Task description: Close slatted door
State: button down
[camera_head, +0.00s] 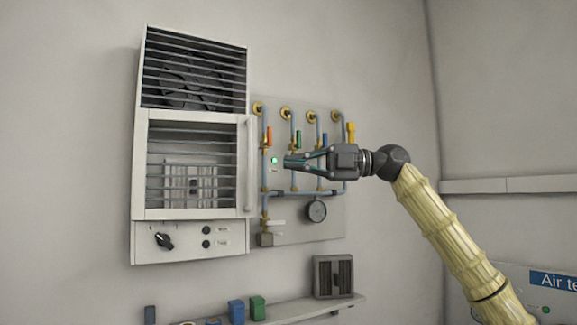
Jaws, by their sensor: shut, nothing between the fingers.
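The slatted door (191,213) is a white frame with horizontal slats, in the middle of a white wall cabinet. A long vertical handle (250,165) runs along its right edge. The door looks near flush with the cabinet, but I cannot tell whether a small gap stands at its edge. A pale block with dark slots shows behind the slats. My gripper (288,161) is right of the handle, pointing left, in front of the pipe panel. Its fingers are together and empty, apart from the door in the picture.
A panel (285,222) with blue pipes, coloured valve levers and a round gauge (316,211) is right of the cabinet. A fan grille (194,72) is above the door, with a black knob (163,241) below. A shelf (300,310) with small blocks is lower down.

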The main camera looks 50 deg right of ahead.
aim_at(251, 159)
jog(key=p+x, duration=0.1)
jog(key=x, duration=0.2)
jog(key=p+x, duration=0.2)
jog(key=x, duration=0.1)
jog(key=p+x, duration=0.2)
jog(key=x, duration=0.1)
jog(key=shift+w+r, duration=0.35)
jog(key=shift+w, duration=0.05)
jog(key=shift+w+d+f+p, duration=0.1)
jog(key=shift+w+d+p, duration=0.4)
jog(key=shift+d+p, duration=0.1)
